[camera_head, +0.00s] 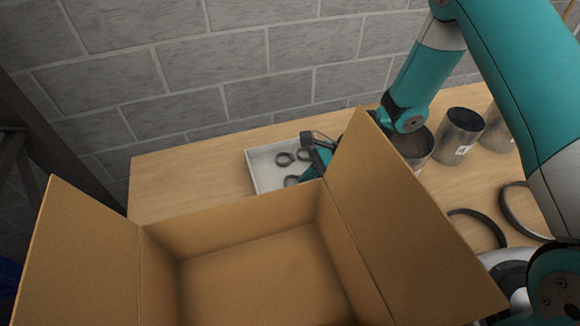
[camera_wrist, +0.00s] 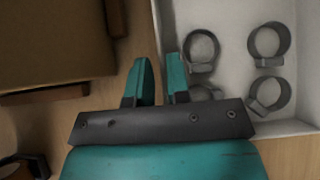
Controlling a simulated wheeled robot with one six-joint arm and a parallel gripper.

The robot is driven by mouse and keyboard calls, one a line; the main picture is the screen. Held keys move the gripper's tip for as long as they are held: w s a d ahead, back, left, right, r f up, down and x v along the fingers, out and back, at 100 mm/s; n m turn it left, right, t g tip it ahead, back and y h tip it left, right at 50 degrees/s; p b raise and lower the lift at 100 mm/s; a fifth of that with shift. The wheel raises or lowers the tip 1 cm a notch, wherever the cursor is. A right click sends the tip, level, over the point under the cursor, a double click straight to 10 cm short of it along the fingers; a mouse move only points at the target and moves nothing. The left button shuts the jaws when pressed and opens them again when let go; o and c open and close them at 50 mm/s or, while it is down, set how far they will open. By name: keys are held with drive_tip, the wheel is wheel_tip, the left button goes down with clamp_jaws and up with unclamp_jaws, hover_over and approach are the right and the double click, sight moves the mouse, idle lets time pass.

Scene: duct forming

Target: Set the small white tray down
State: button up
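The small white tray (camera_head: 266,174) is at the back of the table, behind the cardboard box, with several dark ring clamps (camera_wrist: 268,41) in it. The box flap hides its right part in the head view. My gripper (camera_head: 313,165) is at the tray's right part in that view, partly hidden by the flap. In the wrist view my gripper's two fingers (camera_wrist: 159,64) stand close together, one on each side of the tray's wall (camera_wrist: 158,28), and pinch it. The tray looks level. I cannot tell whether its bottom touches the table.
An open, empty cardboard box (camera_head: 255,268) fills the front. Metal duct cylinders (camera_head: 458,137) stand at the right, with dark bands (camera_head: 478,222) on the table near them. The wooden table (camera_head: 185,180) is clear left of the tray. A block wall (camera_head: 200,75) stands behind.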

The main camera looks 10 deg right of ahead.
drive_tip(key=shift+x, duration=1.15)
clamp_jaws()
drive_tip(key=shift+r, duration=0.1)
